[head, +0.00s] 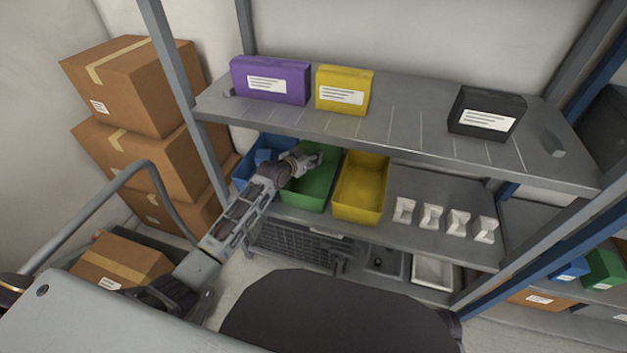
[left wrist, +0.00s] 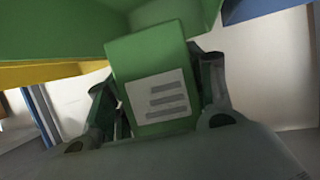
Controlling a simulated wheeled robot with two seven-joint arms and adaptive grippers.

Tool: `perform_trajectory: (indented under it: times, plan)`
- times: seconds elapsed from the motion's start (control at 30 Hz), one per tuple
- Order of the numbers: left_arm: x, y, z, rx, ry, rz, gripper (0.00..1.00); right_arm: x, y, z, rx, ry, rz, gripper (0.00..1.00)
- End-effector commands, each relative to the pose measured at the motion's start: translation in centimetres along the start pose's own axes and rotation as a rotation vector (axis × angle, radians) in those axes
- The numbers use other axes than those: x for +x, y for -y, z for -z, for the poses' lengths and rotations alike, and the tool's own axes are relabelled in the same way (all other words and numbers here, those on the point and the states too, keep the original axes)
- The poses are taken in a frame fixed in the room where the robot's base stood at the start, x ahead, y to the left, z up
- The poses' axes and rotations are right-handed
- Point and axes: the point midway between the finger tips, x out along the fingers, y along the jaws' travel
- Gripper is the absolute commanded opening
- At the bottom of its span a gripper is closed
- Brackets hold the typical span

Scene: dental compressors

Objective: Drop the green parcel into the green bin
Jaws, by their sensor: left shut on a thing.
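The green bin (head: 308,193) stands on the middle shelf between a blue bin and a yellow bin. My left gripper (head: 308,160) is over the green bin's opening in the head view. In the left wrist view my left gripper (left wrist: 158,92) is shut on the green parcel (left wrist: 150,60), a green box with a white label. The parcel is hard to tell from the green bin in the head view. The green bin (left wrist: 165,12) fills the top of the left wrist view, just beyond the parcel. Whether the parcel touches the bin cannot be told. My right gripper is out of view.
The blue bin (head: 246,172) and yellow bin (head: 359,200) flank the green one. The upper shelf (head: 400,125) overhangs behind them, carrying purple (head: 271,80), yellow (head: 343,90) and black (head: 486,113) boxes. Several white pieces (head: 431,216) stand to the right. Cartons (head: 135,85) are stacked left.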

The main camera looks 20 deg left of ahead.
Motion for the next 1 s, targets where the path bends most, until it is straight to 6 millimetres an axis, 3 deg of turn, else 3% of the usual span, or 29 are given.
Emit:
perform_trajectory:
  times: [0.37, 0.4, 0.6, 1.0]
  plan:
    - [0.03, 0.00, -0.02, 0.000, -0.001, 0.000, 0.26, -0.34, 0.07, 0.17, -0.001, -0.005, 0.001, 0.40]
    - [0.03, 0.00, -0.02, 0.000, -0.001, 0.000, 0.54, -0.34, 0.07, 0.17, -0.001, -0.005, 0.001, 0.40]
    - [0.04, 0.00, -0.05, 0.000, -0.001, 0.000, 0.78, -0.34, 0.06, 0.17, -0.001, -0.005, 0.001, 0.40]
    - [-0.03, 0.01, -0.15, 0.000, 0.001, 0.000, 0.78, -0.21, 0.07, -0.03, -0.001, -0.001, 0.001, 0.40]
